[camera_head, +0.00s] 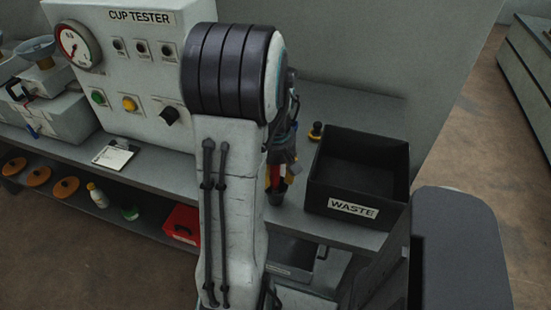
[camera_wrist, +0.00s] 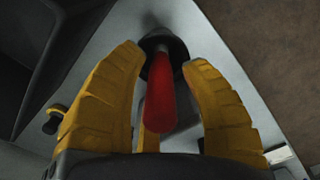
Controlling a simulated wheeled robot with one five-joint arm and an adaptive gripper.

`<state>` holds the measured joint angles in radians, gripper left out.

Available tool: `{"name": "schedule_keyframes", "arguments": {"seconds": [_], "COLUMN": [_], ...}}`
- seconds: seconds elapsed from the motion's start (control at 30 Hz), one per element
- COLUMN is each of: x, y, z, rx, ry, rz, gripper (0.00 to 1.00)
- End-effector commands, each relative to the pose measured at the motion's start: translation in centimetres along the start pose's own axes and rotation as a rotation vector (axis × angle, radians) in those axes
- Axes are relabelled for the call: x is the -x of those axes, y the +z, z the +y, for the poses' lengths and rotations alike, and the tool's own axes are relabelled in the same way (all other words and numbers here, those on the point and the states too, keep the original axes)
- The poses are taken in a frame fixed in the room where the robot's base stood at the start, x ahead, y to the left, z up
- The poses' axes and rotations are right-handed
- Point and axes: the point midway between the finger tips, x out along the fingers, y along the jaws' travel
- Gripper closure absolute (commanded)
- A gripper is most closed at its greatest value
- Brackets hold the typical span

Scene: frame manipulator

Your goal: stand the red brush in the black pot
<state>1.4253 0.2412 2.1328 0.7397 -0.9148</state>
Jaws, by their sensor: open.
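The red brush (camera_wrist: 160,95) shows in the wrist view as a red handle pointing toward the camera, its far end inside the round black pot (camera_wrist: 178,46). In the head view the brush (camera_head: 275,177) stands roughly upright in the pot (camera_head: 273,193), partly hidden behind my arm. My gripper (camera_wrist: 164,62) is open, with yellow fingers on either side of the red handle and a gap visible at the sides. A third finger is mostly hidden behind the handle. The brush's bristles are not visible.
The CUP TESTER panel (camera_head: 130,70) is at left. A red box (camera_head: 182,224) lies on the lower shelf. My arm blocks the middle.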

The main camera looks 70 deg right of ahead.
Motion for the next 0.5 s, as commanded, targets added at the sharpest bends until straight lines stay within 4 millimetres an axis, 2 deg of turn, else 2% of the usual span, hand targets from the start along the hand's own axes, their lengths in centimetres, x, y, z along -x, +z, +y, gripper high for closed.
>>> {"name": "schedule_keyframes", "arguments": {"seconds": [0.3,0.37,0.5], "x": [5.2,5.6,7.6], "y": [-0.1,-0.2,-0.2], "z": [0.1,0.1,0.1], "rx": [0.000,0.000,0.000], "ry": [0.007,0.008,0.007], "rz": [0.005,0.006,0.005], "gripper": [0.59,0.59,0.59]}}
